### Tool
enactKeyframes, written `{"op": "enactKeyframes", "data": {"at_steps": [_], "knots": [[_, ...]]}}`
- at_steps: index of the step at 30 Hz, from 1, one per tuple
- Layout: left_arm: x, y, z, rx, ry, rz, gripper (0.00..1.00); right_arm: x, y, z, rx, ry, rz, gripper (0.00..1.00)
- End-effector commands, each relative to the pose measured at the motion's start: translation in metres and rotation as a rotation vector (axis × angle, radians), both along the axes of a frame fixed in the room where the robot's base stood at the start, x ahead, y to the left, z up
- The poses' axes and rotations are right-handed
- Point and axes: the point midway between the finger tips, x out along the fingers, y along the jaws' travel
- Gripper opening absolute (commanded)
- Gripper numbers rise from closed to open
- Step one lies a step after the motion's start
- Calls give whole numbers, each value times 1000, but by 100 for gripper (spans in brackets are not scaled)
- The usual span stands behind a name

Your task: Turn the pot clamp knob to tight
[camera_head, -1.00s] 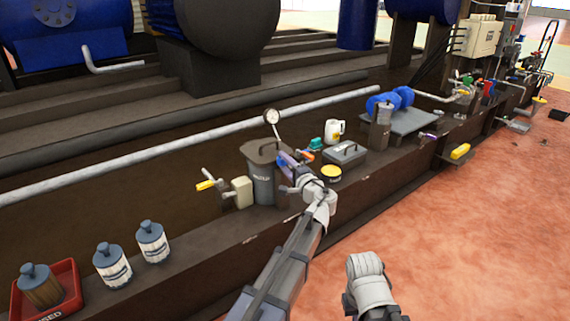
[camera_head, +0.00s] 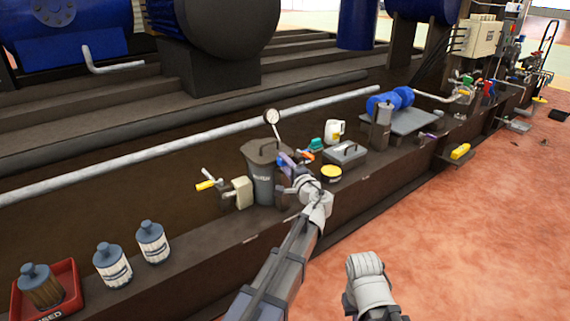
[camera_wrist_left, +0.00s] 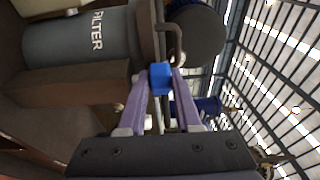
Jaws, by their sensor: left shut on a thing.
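The grey pot marked FILTER (camera_head: 263,182) stands on the dark ledge with its lid on; it lies sideways in the left wrist view (camera_wrist_left: 85,42). The blue clamp knob (camera_wrist_left: 160,78) shows in the left wrist view, beside the lid's edge. My left gripper (camera_wrist_left: 160,82) has its purple fingers shut on the knob from both sides. In the head view my left gripper (camera_head: 285,163) is at the pot's right side, and its wrist partly hides the knob. The knob's tightness cannot be read. My right gripper is out of view; only part of that arm shows.
A pressure gauge (camera_head: 271,117) rises behind the pot. A valve with a yellow handle (camera_head: 207,185) is at left. The red floor in front is clear.

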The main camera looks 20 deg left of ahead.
Motion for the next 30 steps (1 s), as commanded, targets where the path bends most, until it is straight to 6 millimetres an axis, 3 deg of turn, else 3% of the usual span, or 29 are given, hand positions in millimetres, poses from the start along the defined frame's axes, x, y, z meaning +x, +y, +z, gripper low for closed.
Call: {"op": "enactKeyframes", "data": {"at_steps": [9,30], "knots": [[-7,6,0,-1,0,-237,0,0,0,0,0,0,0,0],[-4,16,0,-1,0,-837,0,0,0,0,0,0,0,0]]}}
